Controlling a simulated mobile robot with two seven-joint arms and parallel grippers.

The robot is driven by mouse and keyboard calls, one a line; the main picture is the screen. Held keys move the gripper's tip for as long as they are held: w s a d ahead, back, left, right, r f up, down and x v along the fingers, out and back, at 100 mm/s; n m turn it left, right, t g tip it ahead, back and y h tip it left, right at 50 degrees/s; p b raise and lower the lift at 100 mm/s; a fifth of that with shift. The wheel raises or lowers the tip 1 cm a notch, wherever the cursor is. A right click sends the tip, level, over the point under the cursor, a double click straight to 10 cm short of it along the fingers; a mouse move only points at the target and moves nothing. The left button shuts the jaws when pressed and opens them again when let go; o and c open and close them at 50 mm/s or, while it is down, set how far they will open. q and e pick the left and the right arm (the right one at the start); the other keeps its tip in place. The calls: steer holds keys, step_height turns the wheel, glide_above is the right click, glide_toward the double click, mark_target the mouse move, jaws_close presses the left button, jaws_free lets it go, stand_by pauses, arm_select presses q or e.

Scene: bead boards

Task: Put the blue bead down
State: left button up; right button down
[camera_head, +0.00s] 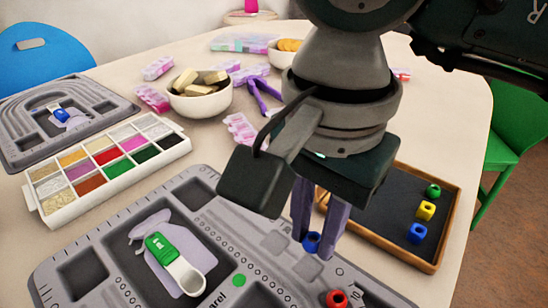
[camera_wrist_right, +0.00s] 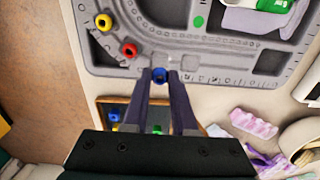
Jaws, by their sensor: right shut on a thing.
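My right gripper (camera_head: 313,243) is shut on a blue bead (camera_head: 312,239), held between its fingertips beside the grey bead board (camera_head: 118,231). In the right wrist view the bead (camera_wrist_right: 159,75) sits between the fingertips (camera_wrist_right: 159,78) at the board's edge. I cannot tell whether it touches the board. A red bead (camera_head: 336,299) is on the board; in the wrist view a yellow bead (camera_wrist_right: 103,21) also lies near the red one (camera_wrist_right: 129,50). A wooden tray (camera_head: 448,226) holds a green bead (camera_head: 433,190), a yellow bead (camera_head: 425,210) and another blue bead (camera_head: 417,233). My left gripper is not in view.
A paint-like box of coloured compartments (camera_head: 110,168), a second grey board (camera_head: 20,148), a white bowl of blocks (camera_head: 200,109), purple tongs (camera_head: 262,97) and pink pieces (camera_head: 152,97) stand further back and left. A green chair (camera_head: 515,140) is beyond the table's right edge.

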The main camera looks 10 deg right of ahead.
mark_target(308, 268)
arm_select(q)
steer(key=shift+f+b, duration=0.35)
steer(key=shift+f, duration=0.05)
arm_select(e)
step_height(308, 268, down, 4)
steer(key=shift+f, duration=0.1)
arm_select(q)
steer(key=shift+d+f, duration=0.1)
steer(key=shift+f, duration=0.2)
arm_select(e)
steer(key=shift+f, duration=0.2)
steer(key=c, duration=0.7)
jaws_free()
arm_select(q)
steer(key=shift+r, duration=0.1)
